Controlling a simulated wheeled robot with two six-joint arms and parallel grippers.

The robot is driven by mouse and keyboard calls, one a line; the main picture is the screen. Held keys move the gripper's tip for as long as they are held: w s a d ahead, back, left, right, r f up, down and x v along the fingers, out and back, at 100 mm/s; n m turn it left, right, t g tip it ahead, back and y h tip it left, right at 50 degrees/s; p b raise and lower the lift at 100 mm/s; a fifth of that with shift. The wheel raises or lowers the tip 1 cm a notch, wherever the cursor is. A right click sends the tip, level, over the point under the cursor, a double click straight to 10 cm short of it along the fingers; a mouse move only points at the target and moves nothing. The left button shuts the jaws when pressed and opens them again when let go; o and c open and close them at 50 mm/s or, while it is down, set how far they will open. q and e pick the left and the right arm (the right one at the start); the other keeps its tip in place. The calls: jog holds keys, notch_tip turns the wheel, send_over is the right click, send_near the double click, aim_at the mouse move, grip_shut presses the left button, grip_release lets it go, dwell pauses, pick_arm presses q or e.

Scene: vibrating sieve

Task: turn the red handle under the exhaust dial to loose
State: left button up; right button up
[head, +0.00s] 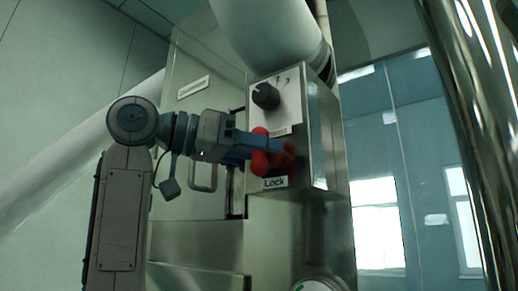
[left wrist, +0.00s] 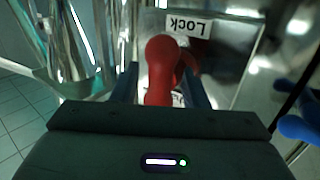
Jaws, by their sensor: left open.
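The red handle (head: 284,158) is on the front of a steel control box, below a black dial (head: 266,96) on a white plate. A "Lock" label (head: 275,183) is just under the handle, and another label above it is partly covered. My left gripper (head: 268,146) reaches in from the left at the handle. In the left wrist view the red handle (left wrist: 165,62) stands between the two open fingers (left wrist: 165,88), one on each side. I cannot tell whether they touch it. The "Lock" label also shows upside down in that view (left wrist: 187,25). My right gripper is not in view.
A large white pipe (head: 265,35) runs above the control box. A cabinet door with a metal handle (head: 204,178) is behind my left arm. A shiny steel column (head: 478,130) stands at the right. A blue knob (left wrist: 298,128) is at the right in the wrist view.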

pick_arm(q)
jog(key=shift+s+a, duration=0.1)
jog(key=shift+a, duration=0.3)
jog(key=b+v, duration=0.3)
jog(key=v, duration=0.6)
jog(key=shift+s+a, duration=0.25)
jog(key=shift+a, duration=0.1)
